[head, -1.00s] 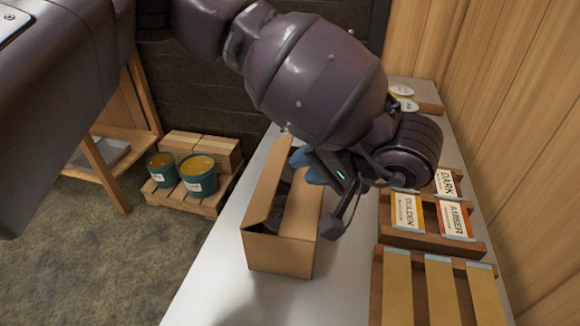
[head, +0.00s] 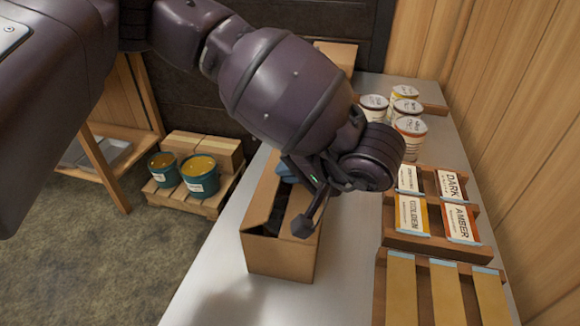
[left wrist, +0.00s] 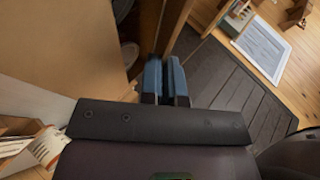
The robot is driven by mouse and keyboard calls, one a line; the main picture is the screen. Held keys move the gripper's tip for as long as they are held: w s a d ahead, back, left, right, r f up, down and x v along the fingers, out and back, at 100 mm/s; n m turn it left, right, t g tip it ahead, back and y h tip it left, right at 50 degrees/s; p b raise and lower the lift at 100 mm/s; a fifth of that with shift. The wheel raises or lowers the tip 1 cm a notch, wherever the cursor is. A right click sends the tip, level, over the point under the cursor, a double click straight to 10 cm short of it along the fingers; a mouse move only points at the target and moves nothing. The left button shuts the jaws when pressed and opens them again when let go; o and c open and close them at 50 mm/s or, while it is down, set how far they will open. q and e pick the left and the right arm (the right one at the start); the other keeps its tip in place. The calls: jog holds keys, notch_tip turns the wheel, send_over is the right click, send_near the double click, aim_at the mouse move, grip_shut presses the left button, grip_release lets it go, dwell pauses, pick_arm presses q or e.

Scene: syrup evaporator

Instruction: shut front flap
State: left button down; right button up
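An open cardboard box (head: 280,257) stands on the white counter. Its long left flap (head: 263,200) stands up and leans inward. A dark gap shows inside the box near its near end. I cannot tell for sure which flap is the front one. My left gripper (head: 284,170) is over the far part of the box, its blue fingertips close to the left flap and partly hidden by the wrist. In the left wrist view the blue fingertips (left wrist: 166,80) are together, beside brown cardboard (left wrist: 65,45); whether they touch it is unclear. My right gripper is out of view.
Right of the box are a wooden rack of labelled packets (head: 424,222) and another wooden tray (head: 420,288). Several white-lidded tins (head: 410,127) stand farther back. Two teal buckets (head: 199,184) sit on a pallet on the floor at left. The counter's near part (head: 225,285) is clear.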

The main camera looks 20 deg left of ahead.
pick_arm(q)
jog(key=shift+d, duration=0.1)
jog(key=shift+d+f+y+p, duration=0.2)
jog(key=shift+f+y+p, duration=0.15)
jog(key=shift+y, duration=0.35)
jog(key=c, duration=1.4)
grip_release()
jog(key=shift+o, duration=0.4)
jog(key=p+v, duration=0.1)
jog(key=v, duration=0.9)
jog(key=shift+s+d+p, duration=0.15)
jog(key=shift+d+p, duration=0.15)
